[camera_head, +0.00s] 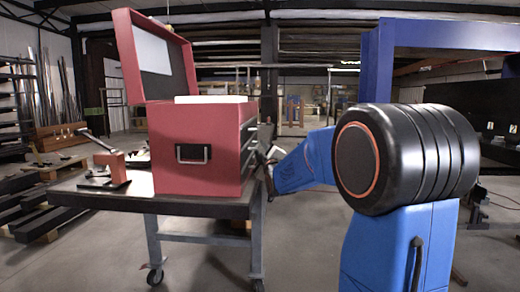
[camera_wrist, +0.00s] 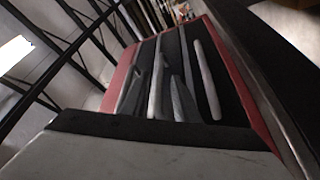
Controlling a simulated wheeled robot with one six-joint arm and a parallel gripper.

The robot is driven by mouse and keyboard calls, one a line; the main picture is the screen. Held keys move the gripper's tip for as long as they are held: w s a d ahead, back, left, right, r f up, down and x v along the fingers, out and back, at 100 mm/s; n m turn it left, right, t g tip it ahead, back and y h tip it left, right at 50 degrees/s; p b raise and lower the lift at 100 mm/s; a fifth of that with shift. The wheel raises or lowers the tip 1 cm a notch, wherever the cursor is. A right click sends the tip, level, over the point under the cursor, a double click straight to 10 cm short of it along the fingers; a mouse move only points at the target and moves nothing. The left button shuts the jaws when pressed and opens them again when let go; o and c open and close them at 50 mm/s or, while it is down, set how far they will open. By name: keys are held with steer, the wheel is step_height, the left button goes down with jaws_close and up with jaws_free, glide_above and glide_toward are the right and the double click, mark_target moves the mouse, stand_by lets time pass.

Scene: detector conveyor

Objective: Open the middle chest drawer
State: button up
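The red chest (camera_head: 195,150) stands on a wheeled table with its lid raised. Its dark drawer faces with pale bar handles are on its right side, seen edge-on. In the wrist view the drawer front (camera_wrist: 226,75) fills the middle, turned sideways, with the table to the right. The lowest handle (camera_wrist: 207,80) is clear on the right. The middle drawer's handle (camera_wrist: 156,80) appears to lie between the fingers of my gripper (camera_wrist: 153,100). My gripper looks open; contact with the handle cannot be told. In the head view my gripper (camera_head: 266,163) is beside the drawers, small and partly hidden.
The table (camera_head: 130,203) stands on castors under the chest. A small red tool with a lever (camera_head: 110,165) is at its left end. A blue frame (camera_head: 378,65) stands behind my arm. Dark racks and pallets are at the far left.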

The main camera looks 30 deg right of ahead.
steer(key=shift+x, duration=0.95)
jaws_close()
steer(key=s+d, duration=0.5)
steer(key=d, duration=0.3)
steer(key=s+d, duration=0.6)
steer(key=d, duration=0.2)
steer(key=shift+s+d, duration=0.25)
steer(key=shift+d, duration=0.15)
jaws_free()
